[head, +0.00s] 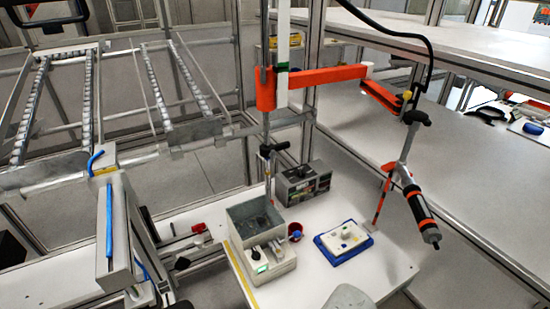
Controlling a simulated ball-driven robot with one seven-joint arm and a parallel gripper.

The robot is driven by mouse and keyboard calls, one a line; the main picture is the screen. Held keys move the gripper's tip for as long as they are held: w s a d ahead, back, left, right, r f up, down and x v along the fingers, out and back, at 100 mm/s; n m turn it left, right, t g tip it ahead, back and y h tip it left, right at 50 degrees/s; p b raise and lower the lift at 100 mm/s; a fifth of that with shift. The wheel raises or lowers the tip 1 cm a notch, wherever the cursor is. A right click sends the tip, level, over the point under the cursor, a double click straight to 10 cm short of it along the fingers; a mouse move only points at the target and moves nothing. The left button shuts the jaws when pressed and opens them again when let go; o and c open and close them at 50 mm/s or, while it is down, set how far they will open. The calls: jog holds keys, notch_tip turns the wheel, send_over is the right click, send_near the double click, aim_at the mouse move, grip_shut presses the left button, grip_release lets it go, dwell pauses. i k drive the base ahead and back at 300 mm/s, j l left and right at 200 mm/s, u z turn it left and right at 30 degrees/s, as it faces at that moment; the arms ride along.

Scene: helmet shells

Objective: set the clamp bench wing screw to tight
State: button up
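I cannot make out for certain the clamp bench or its wing screw. A black T-shaped handle (273,149) sits on an upright rod above a grey box-topped unit (262,263) on the white table. Left of the table, a small red part (198,228) sits among metal and dark fittings. These fittings are too small to tell whether one is the wing screw, or how it is set. My gripper is not in view.
An orange swing arm (320,77) carries a hanging power tool (420,213) at right. A grey rounded shape (349,298) is cut off below.

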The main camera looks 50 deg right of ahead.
aim_at(273, 155)
jog(key=k+j+z, duration=0.15)
jog(key=z, duration=0.25)
jog(key=k+z, duration=0.15)
jog(key=z, duration=0.3)
jog(key=k+j+z, duration=0.1)
jog(key=z, duration=0.3)
jog(key=k, duration=0.05)
